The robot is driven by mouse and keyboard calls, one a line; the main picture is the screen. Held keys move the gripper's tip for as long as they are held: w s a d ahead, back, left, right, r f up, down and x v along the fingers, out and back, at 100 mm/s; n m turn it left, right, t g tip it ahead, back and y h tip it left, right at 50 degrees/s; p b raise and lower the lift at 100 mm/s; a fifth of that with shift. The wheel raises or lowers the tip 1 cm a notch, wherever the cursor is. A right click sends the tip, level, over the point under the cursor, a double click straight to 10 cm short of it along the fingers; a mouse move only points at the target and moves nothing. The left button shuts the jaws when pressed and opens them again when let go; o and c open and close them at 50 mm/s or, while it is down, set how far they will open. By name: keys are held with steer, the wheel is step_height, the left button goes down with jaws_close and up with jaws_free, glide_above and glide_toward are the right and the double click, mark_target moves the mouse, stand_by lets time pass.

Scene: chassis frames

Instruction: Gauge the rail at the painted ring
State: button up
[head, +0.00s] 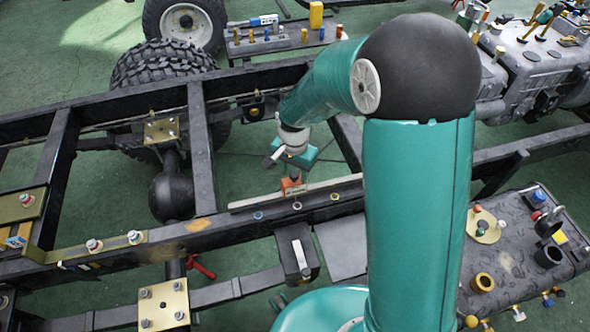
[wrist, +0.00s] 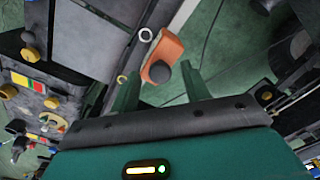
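An orange block with a dark round knob (head: 292,184) sits at the long pale-edged bar on the near chassis rail; I take it for the gauge. It also shows in the wrist view (wrist: 163,50). My gripper (head: 294,170) is just above it. In the wrist view my gripper (wrist: 158,78) has its two teal fingers apart, with the knob between their tips in the picture; I see no contact. The rail (head: 225,228) carries a blue ring (head: 258,215), a white ring (head: 297,205) and a yellowish ring (head: 334,196). The white ring (wrist: 146,35) is beside the orange block.
Cross members (head: 200,140) and brackets with bolts (head: 163,305) stand along the frame. A dark cart (head: 510,262) with knobs and cups is at the right. A tyre (head: 165,62) and a tool shelf (head: 265,45) are behind. Green floor shows between the rails.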

step_height(320, 180, up, 14)
stand_by(0.6)
steer(key=shift+f, duration=0.1)
stand_by(0.4)
